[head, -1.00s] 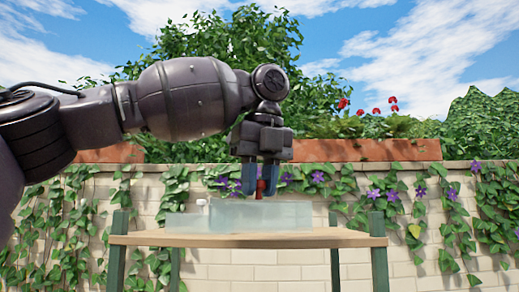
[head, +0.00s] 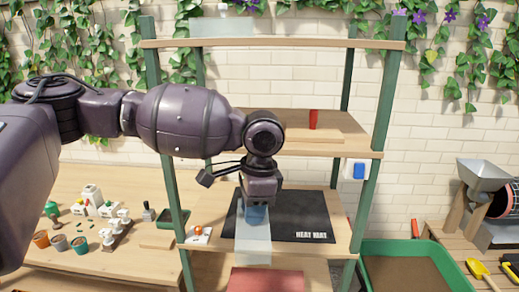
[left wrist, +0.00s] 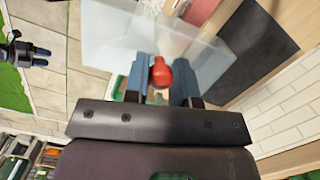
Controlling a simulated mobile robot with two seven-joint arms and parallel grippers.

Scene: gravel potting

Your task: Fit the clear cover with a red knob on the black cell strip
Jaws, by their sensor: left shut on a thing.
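My left gripper (head: 256,212) is shut on the red knob (left wrist: 160,73) of the clear cover. The clear cover (head: 253,247) hangs under the fingers in front of the shelf rack, overlapping the black heat mat in the head view. It also shows as a see-through sheet in the left wrist view (left wrist: 115,35). A dark strip (head: 118,236) with white pieces on it lies on the left table; I cannot tell whether it is the black cell strip. My right gripper (left wrist: 38,56) shows small at the left wrist view's edge, its fingers apart and empty.
The heat mat (head: 305,222) lies on a rack shelf. A wooden shelf (head: 350,146) with a red object (head: 313,120) is above it. Another clear cover (head: 210,27) stands on the top shelf. Green posts flank the rack. A green tray (head: 405,247) is at right.

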